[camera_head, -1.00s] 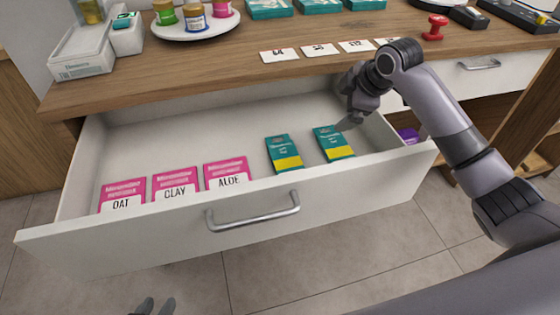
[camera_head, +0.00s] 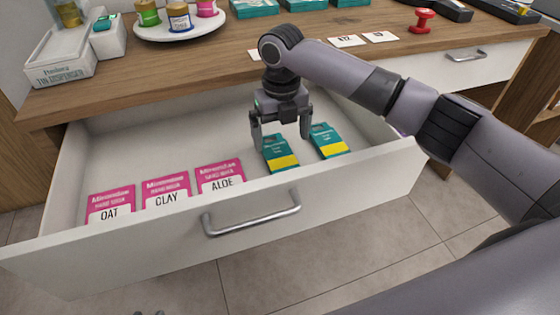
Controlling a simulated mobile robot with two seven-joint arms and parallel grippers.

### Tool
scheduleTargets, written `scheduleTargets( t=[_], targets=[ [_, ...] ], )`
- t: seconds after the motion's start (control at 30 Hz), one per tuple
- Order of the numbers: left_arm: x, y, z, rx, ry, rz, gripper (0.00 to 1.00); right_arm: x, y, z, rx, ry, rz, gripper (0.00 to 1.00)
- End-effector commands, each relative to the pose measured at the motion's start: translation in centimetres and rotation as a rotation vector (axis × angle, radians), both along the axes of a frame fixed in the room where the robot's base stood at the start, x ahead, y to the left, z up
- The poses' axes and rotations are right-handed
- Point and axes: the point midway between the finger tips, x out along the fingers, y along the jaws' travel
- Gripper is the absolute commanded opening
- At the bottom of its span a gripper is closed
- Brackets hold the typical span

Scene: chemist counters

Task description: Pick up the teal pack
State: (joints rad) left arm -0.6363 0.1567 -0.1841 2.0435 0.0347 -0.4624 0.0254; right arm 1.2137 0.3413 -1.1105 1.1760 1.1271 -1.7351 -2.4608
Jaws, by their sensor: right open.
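Two teal packs with yellow lower bands lie in the open white drawer, toward its right side. The left teal pack (camera_head: 281,154) is below my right gripper, and the other teal pack (camera_head: 328,141) is just to its right. My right gripper (camera_head: 281,141) points down into the drawer, open and empty. Its two fingers appear on either side of the left pack's upper end; whether they touch it I cannot tell. Only the tips of my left gripper (camera_head: 148,313) show at the bottom edge, in front of the drawer.
Pink packs marked OAT (camera_head: 110,208), CLAY (camera_head: 166,193) and ALOE (camera_head: 219,180) stand in the drawer's left half. The drawer front (camera_head: 130,253) has a metal handle (camera_head: 251,215). The wooden counter (camera_head: 205,55) overhangs the back. The drawer's back left floor is clear.

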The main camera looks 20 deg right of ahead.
Motion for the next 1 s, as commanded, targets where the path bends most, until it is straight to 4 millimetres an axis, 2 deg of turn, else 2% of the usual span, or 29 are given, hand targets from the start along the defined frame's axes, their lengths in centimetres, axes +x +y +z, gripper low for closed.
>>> scheduleTargets(
  t=[0.17,0.4,0.67,0.7,0.87,1.0],
  targets=[
    [0.0,-0.1,-0.4,-0.003,0.000,0.002,0.38,-0.2,0.0,-1.7,0.000,0.000,-0.002,1.00],
    [0.1,-0.2,-1.2,-0.009,-0.001,0.007,0.38,-0.6,0.2,-5.3,0.001,0.000,-0.005,1.00],
    [0.1,-0.2,-1.2,-0.009,-0.001,0.007,0.38,-0.6,0.2,-5.8,0.001,-0.002,-0.004,1.00],
    [0.1,-0.2,-1.2,-0.009,-0.001,0.007,0.38,-0.6,0.2,-5.8,0.001,-0.002,-0.004,0.94],
    [0.1,-0.2,-1.2,-0.009,-0.001,0.007,0.38,-0.6,0.2,-5.7,0.001,-0.003,-0.004,0.41],
    [0.1,-0.2,-1.2,-0.007,0.000,0.005,0.38,-0.6,0.2,-5.7,0.001,-0.003,-0.004,0.40]
  ],
)
